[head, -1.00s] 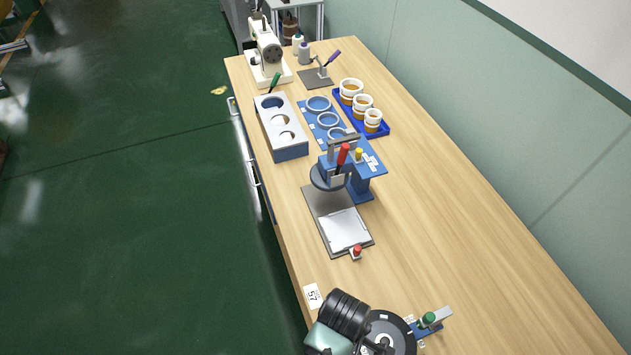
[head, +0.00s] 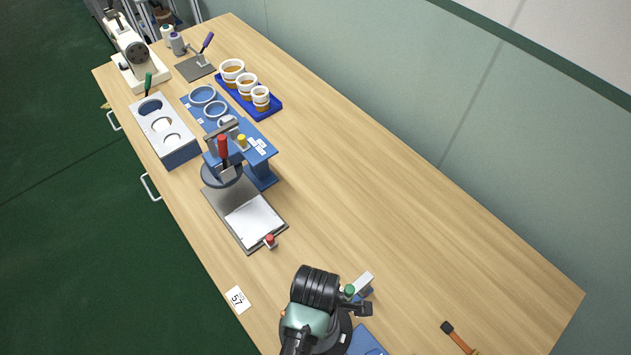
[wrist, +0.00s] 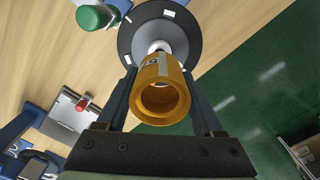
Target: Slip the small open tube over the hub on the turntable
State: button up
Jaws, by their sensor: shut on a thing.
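The small open tube (wrist: 160,100) is orange-gold, and its near open end faces the wrist camera. My gripper (wrist: 158,76) is shut on it, with one dark finger on each side. The turntable (wrist: 188,45) is a dark grey disc beyond the tube in the wrist view. Its pale hub (wrist: 160,47) shows just past the tube's far end, roughly in line with it. I cannot tell whether the tube touches the hub or is around it. In the head view my arm hides the tube, the hub and most of the turntable (head: 345,336).
A green knob (wrist: 90,17) stands beside the turntable; it also shows in the head view (head: 349,290). A press with a red handle (head: 223,147), a blue tray of ringed cups (head: 270,108) and an orange-handled tool (head: 460,338) are on the bench. The right side is largely clear.

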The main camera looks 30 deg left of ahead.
jog(key=shift+w+f, duration=0.1)
jog(key=shift+f, duration=0.05)
jog(key=shift+f, duration=0.1)
dwell(0.6)
jog(key=shift+f+b, duration=0.85)
jog(key=shift+f, duration=0.9)
jog(key=shift+f, duration=0.15)
jog(key=shift+f+b, duration=0.8)
jog(key=shift+f, duration=0.6)
jog(key=shift+f, duration=0.2)
jog(key=shift+f+b, duration=0.75)
jog(key=shift+f, duration=0.2)
jog(key=shift+r, duration=0.1)
jog(key=shift+p, duration=0.3)
